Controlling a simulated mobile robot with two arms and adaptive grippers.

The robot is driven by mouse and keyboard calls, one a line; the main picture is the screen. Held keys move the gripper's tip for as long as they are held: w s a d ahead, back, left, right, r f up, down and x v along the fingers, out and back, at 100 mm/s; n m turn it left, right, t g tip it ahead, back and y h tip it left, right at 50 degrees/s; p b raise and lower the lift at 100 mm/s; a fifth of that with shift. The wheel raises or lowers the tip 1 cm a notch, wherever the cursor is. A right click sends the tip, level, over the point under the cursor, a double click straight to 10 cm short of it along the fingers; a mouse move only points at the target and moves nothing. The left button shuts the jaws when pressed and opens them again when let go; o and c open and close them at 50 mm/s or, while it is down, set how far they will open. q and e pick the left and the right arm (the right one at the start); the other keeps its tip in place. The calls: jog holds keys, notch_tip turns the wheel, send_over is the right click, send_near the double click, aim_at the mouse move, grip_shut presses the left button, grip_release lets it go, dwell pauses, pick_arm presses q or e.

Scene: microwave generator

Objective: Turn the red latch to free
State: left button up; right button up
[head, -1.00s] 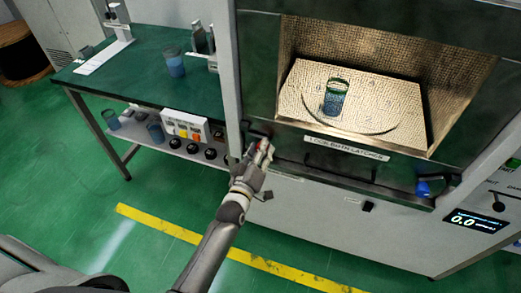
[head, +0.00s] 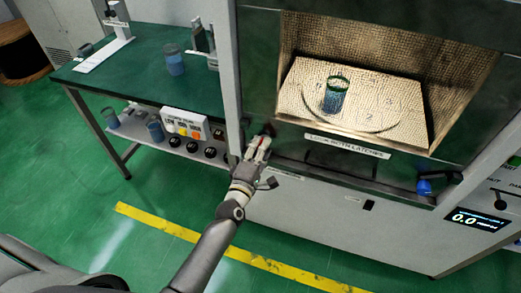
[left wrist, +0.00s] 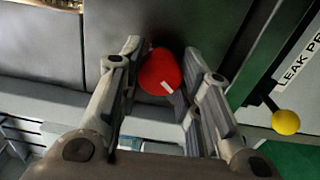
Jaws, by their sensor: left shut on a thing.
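The red latch (left wrist: 160,72) sits at the lower left corner of the microwave front. In the left wrist view its rounded red head lies between my two fingers. My left gripper (left wrist: 160,58) is shut on it, with a finger on either side. In the head view my left gripper (head: 258,150) reaches up to the cabinet corner and hides most of the latch; only a little red shows. My right gripper is not in view.
A blue latch (head: 426,187) is at the lower right corner. The lit chamber holds a beaker (head: 335,95) on a marked plate. A label (head: 347,146) about both latches is below it. A green bench (head: 140,80) stands at left. A yellow knob (left wrist: 285,122) shows in the wrist view.

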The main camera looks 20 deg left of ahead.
pick_arm(q)
jog(key=shift+f+n, duration=0.1)
jog(key=shift+n, duration=0.5)
jog(key=o, duration=1.1)
jog(key=shift+c, duration=0.2)
jog(key=s, duration=1.2)
jog(key=shift+a, duration=0.2)
